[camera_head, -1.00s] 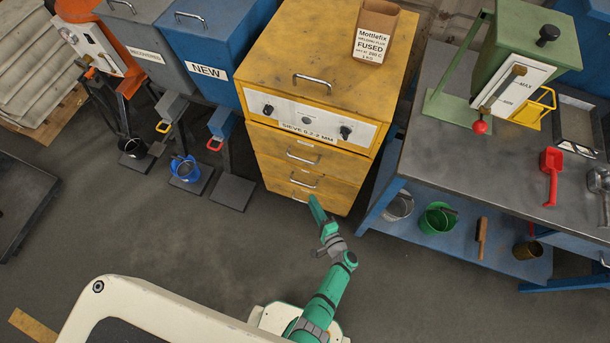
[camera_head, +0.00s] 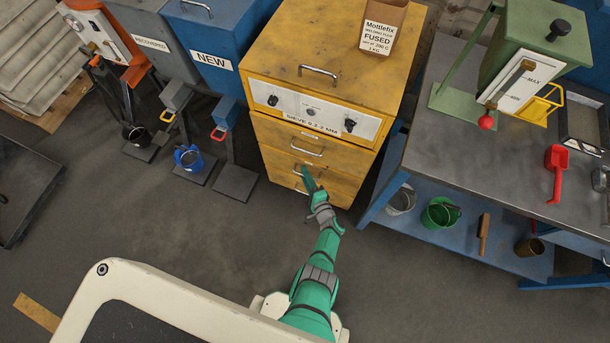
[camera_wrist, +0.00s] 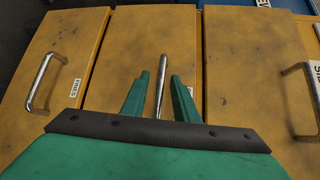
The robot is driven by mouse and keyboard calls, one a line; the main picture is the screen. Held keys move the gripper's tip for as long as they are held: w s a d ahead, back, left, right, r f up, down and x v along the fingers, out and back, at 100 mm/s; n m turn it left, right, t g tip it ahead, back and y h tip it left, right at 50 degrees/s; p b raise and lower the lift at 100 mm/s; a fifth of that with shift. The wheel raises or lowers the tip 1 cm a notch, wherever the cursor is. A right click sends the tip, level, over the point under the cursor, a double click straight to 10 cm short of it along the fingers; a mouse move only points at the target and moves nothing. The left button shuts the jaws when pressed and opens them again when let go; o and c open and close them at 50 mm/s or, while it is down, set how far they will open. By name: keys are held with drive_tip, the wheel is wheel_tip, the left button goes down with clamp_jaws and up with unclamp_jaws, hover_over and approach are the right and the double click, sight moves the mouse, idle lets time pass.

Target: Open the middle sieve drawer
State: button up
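The yellow sieve cabinet (camera_head: 330,45) stands in the head view with three drawers stacked below its control panel. The wrist view shows their fronts side by side, turned sideways. The middle drawer (camera_wrist: 125,40) has a metal bar handle (camera_wrist: 160,88) lying between the two green fingers of my gripper (camera_wrist: 160,80). The fingers are open, with a gap on each side of the bar. In the head view my gripper (camera_head: 307,170) is in front of the lower drawers and partly hides them. All three drawers look closed.
The outer drawers have their own handles, one at the left (camera_wrist: 41,82) and one at the right (camera_wrist: 300,98) of the wrist view. A blue workbench (camera_head: 440,150) stands close on the cabinet's right. A blue bucket (camera_head: 189,159) is on the left. Floor in front is clear.

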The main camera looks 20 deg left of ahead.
drive_tip(key=shift+c, duration=0.7)
clamp_jaws()
idle(0.8)
